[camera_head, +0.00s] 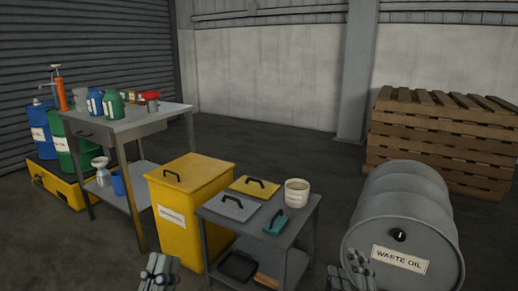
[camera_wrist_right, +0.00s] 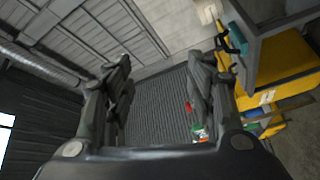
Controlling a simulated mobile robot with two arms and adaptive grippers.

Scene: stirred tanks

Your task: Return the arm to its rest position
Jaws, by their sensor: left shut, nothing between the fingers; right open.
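My left gripper (camera_head: 158,272) shows at the bottom edge of the head view, in front of the yellow bin. It is shut and empty. My right gripper (camera_head: 350,275) shows at the bottom edge, between the small grey table and the waste oil drum. In the right wrist view my right gripper (camera_wrist_right: 160,85) has its two fingers wide apart with nothing between them. Both grippers are apart from the objects around them. Most of both arms is out of view.
A small grey table (camera_head: 308,215) holds lids, a tub and a teal brush. A yellow bin (camera_head: 185,235) stands left of it, a waste oil drum (camera_head: 400,225) right. A workbench (camera_head: 140,122) with bottles stands back left; pallets (camera_head: 440,145) back right. The middle floor behind is clear.

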